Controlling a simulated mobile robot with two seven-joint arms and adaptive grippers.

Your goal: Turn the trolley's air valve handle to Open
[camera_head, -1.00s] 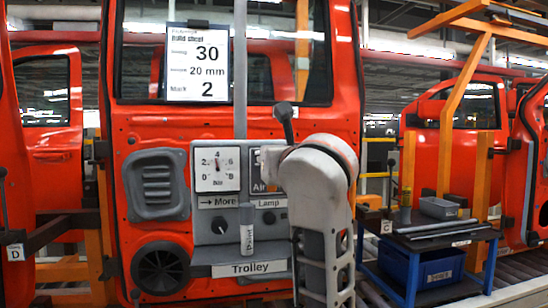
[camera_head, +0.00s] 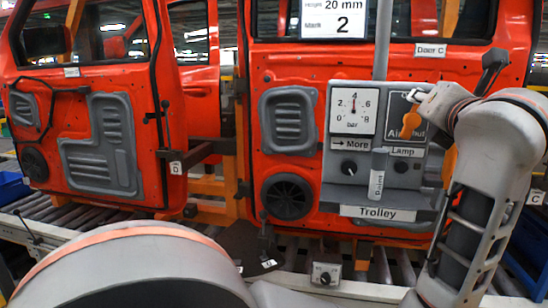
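The trolley's grey panel (camera_head: 343,185) stands in front of a red door, with a "Trolley" label below. At its upper right is a dark air plate (camera_head: 398,104) marked "Air" and "Shut", partly covered. The orange valve handle (camera_head: 411,122) hangs downward on this plate, its lower end by the word "Shut". My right arm comes in from the right, and its gripper (camera_head: 427,95) is at the plate's right side, close to the handle's top. Its fingers are too small and hidden to read, and I cannot tell whether they touch the handle. My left gripper is out of view.
A pressure gauge (camera_head: 353,111) sits left of the air plate. Below are a "More" knob (camera_head: 348,168), a "Lamp" knob (camera_head: 400,166) and an upright paint marker (camera_head: 377,175). A dark lever (camera_head: 491,68) rises at upper right. A roller conveyor (camera_head: 60,213) runs below the doors.

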